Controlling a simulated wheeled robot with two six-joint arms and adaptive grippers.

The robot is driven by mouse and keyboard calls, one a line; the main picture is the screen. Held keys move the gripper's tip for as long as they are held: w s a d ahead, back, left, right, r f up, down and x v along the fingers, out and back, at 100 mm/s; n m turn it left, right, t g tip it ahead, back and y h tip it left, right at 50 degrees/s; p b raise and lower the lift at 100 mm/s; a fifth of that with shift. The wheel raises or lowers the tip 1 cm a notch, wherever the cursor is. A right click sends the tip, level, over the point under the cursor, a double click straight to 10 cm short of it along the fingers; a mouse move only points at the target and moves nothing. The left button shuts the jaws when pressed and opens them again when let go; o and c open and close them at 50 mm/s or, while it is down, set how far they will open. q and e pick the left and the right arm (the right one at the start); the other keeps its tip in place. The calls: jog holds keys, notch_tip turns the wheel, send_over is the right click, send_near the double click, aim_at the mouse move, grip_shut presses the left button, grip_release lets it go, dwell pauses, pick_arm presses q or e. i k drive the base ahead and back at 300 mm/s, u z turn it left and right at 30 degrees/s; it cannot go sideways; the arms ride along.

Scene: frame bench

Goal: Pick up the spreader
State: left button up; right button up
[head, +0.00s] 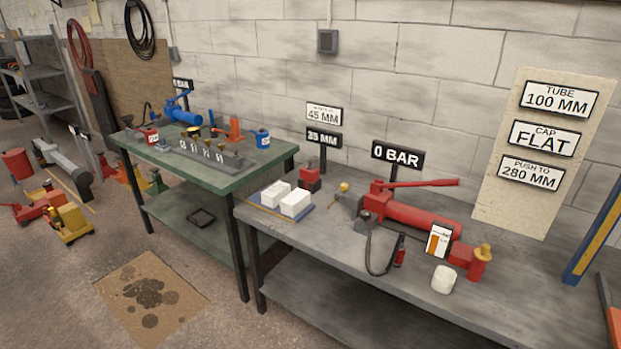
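No label in the head view names the spreader. A small red and dark block (310,180) stands on the grey bench at its back left, just in front of the 35 MM sign (323,139); it may be the spreader, but I cannot tell for sure. A red hand pump (415,217) with a long handle lies to its right, with a black hose (369,255) curving down to a red-ended coupler (400,254). Neither of my grippers is in view.
White blocks (295,203) sit on a blue-edged pad at the grey bench's (330,245) left end. A green bench (215,180) with a blue pump (183,113) adjoins at left. Floor jacks (68,222) stand far left.

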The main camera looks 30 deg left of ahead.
aim_at(308, 173)
jog(key=u, duration=1.65)
jog(key=k, duration=0.5)
jog(key=u, duration=0.7)
jog(key=i, duration=0.6)
jog(key=z, duration=0.55)
jog(key=i, duration=1)
jog(key=z, duration=0.75)
